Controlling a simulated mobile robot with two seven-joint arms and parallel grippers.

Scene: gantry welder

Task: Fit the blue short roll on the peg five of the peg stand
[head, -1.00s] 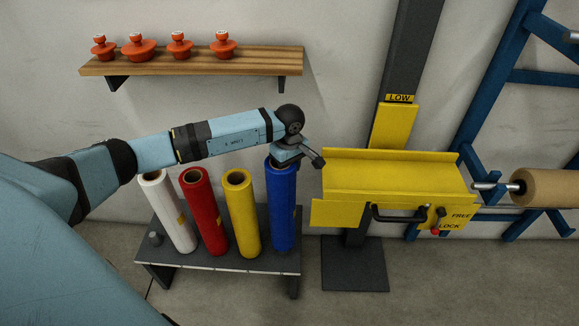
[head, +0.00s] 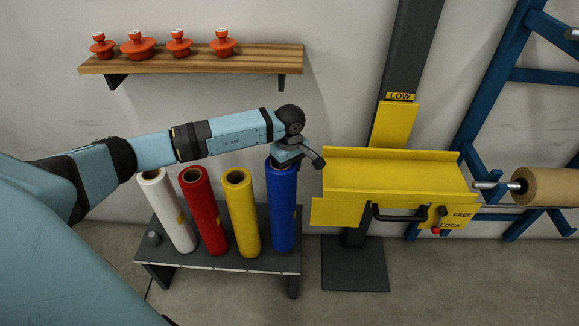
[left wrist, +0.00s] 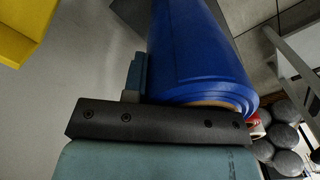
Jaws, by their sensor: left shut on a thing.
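The blue roll (head: 282,215) stands upright at the right end of the dark peg stand (head: 222,258). My left gripper (head: 286,162) is at the top of this roll and is shut on it. The left wrist view shows the blue roll (left wrist: 197,50) close up, against the dark gripper bar. The gripper fingers are mostly hidden. White (head: 167,212), red (head: 205,212) and yellow (head: 242,212) rolls stand in a row to its left. A short bare grey peg (head: 154,238) shows at the stand's left end. The peg under the blue roll is hidden. My right gripper is not in view.
A yellow carriage (head: 390,180) with a black handle is close right of my left gripper, on a dark column. A wooden shelf (head: 200,62) with red-orange knobbed parts is above. A blue rack (head: 490,130) with a brown roll (head: 552,187) is at far right.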

